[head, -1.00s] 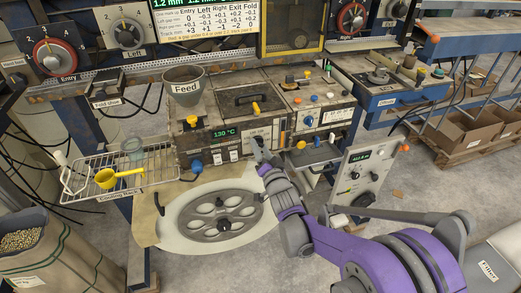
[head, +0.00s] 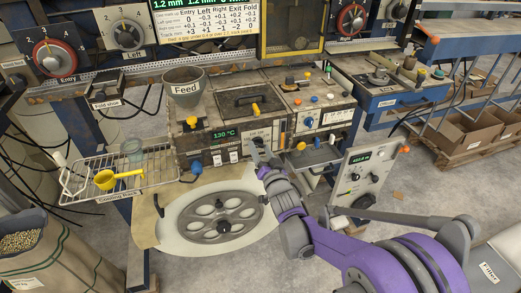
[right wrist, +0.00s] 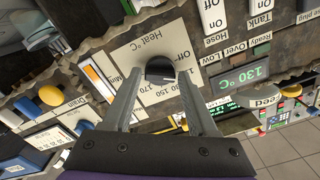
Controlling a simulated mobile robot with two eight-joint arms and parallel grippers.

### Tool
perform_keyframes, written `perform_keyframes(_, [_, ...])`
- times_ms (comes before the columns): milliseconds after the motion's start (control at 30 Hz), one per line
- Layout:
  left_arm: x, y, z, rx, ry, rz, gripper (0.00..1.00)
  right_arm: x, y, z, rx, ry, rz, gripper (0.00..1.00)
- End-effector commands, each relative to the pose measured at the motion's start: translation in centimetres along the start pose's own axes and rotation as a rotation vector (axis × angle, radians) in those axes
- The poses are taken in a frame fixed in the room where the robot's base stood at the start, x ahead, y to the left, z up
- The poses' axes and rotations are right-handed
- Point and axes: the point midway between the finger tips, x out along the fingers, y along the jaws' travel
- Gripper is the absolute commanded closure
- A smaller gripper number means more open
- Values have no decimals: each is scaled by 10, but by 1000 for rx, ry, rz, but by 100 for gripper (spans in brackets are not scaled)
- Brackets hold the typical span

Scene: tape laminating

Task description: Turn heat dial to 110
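The heat dial (right wrist: 160,69) is a dark round knob on a pale panel (right wrist: 135,58) marked "Heat °C", with Off, Min, 130, 150 and 170 around it. My right gripper (right wrist: 159,75) has its two fingertips on either side of the knob, with narrow gaps seeming to show; contact is hard to judge. The green display (right wrist: 240,82) reads 130 °C and also shows in the head view (head: 222,134). In the head view my right gripper (head: 258,143) reaches the machine front and hides the dial. My left gripper is not in view.
A blue knob (head: 197,167) and white switches sit left of the dial panel. A yellow-handled lid (head: 240,98) is above it. A grey spoked wheel (head: 222,215) lies below. The cooling rack (head: 150,178) is at left, and a grey control box (head: 357,180) is at right.

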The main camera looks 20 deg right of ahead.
Motion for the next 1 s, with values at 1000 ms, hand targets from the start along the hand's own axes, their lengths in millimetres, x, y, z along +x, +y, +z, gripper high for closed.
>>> perform_keyframes(1000, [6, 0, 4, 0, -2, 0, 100, -99, 0, 0, 0, 1, 0, 22])
